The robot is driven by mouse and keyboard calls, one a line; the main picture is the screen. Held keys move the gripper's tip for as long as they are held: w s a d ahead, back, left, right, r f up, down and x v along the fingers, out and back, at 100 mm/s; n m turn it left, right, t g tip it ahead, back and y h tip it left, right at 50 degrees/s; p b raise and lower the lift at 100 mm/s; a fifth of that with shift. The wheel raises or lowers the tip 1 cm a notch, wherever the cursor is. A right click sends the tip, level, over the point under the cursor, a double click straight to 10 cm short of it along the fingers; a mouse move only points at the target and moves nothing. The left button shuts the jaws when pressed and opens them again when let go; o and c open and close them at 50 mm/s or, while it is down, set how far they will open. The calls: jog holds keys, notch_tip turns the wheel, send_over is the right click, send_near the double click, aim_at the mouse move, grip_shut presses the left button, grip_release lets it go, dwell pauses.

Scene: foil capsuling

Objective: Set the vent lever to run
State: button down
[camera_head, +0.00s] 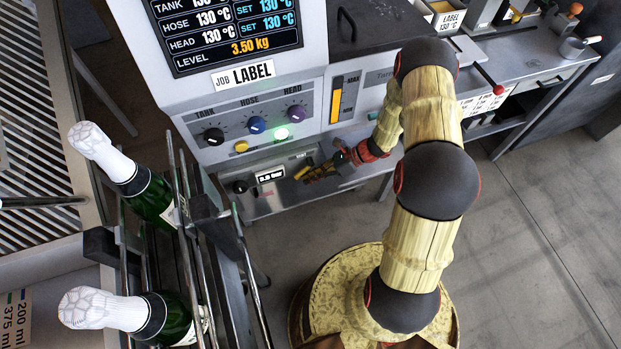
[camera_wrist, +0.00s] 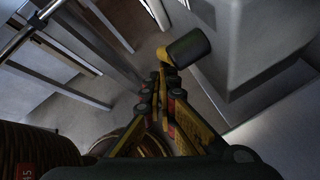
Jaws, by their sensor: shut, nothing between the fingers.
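My gripper (camera_head: 318,174) reaches left along the lower front of the grey machine; its yellow-and-black fingers are shut and empty. In the wrist view the closed fingertips (camera_wrist: 168,76) are just short of a small yellow piece on a dark cylinder (camera_wrist: 188,47), which sticks out from the machine. This yellow piece looks like the vent lever (camera_wrist: 163,54); it also seems to show as a yellow bit (camera_head: 302,172) beside the fingertips in the head view. I cannot tell whether fingers and lever touch. No lever marking is readable, so its setting is unclear.
A metal rack with foil-topped bottles (camera_head: 150,195) stands at left. The floor (camera_head: 530,240) at right is clear.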

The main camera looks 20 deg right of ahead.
aim_at(311, 166)
dwell(0.3)
notch_tip(311, 166, up, 10)
dwell(0.5)
dwell(0.6)
jog(key=shift+s+d+f+n, duration=0.1)
jog(key=shift+s+f+n, duration=0.1)
jog(key=shift+n, duration=0.3)
jog(key=s+d+r+n+g+h, duration=0.35)
jog(key=s+r+n, duration=0.35)
jog(key=s+n, duration=0.4)
jog(key=s+a+r+n+t+h, duration=0.1)
jog(key=r+n, duration=0.3)
jog(key=r, duration=0.5)
jog(key=s+r+n+t+h, duration=0.3)
jog(key=r+n+t+h, duration=0.1)
jog(key=r, duration=0.6)
jog(key=s+a+r+n+t+h, duration=0.1)
jog(key=s+r+n+t+h, duration=0.1)
jog(key=r, duration=0.7)
jog(key=s+n, duration=0.1)
jog(key=n, duration=0.1)
jog(key=shift+a+r+n, duration=0.25)
jog(key=shift+a+n, duration=0.05)
